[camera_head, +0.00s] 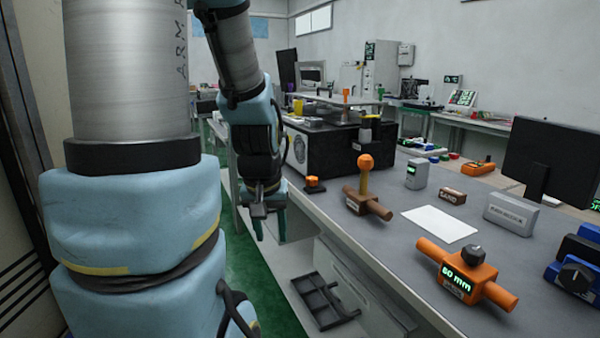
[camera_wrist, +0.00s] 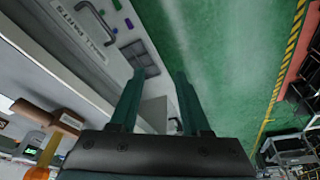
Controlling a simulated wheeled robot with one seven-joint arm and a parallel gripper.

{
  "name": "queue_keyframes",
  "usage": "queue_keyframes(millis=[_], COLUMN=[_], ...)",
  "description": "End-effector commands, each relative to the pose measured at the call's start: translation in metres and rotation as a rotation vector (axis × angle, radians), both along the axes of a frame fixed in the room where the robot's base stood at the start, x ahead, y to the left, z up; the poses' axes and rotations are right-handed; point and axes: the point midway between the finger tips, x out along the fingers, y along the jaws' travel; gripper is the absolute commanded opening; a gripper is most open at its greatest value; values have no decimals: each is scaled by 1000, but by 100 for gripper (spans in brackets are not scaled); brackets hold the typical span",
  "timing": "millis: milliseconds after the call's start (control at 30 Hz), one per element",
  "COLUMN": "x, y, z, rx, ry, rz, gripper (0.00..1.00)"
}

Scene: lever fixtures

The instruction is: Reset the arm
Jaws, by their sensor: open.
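My gripper (camera_head: 270,225) hangs from my blue and grey arm at the left of the workbench, in front of the bench edge, with its fingers pointing down. In the wrist view its two green fingers (camera_wrist: 157,100) are apart with nothing between them. A lever fixture (camera_head: 366,200) stands on the bench to the right of my gripper. It has a brown base, a yellowish stem and an orange ball on top, and the stem is about upright. The fixture also shows at the left of the wrist view (camera_wrist: 45,118). My gripper does not touch it.
An orange device reading 60 mm (camera_head: 466,272), a white sheet (camera_head: 440,224), a grey box (camera_head: 511,214) and a monitor (camera_head: 552,160) are on the bench. A black box-like machine (camera_head: 335,150) stands behind the lever. Green floor (camera_wrist: 215,45) lies below my gripper.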

Motion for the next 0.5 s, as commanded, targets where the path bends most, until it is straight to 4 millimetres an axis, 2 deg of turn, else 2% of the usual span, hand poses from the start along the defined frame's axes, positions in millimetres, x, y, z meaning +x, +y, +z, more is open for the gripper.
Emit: queue_keyframes(millis=[33, 67, 100, 367, 500], x=[-17, -25, -21, -22, -23], y=[8, 12, 9, 8, 8], z=[-7, -13, -28, -83, -125], rx=[20, 30, 26, 24, 24], ry=[43, 65, 58, 67, 76], rz=[-17, -28, -27, -24, -23], gripper=[47, 47, 47, 47, 47])
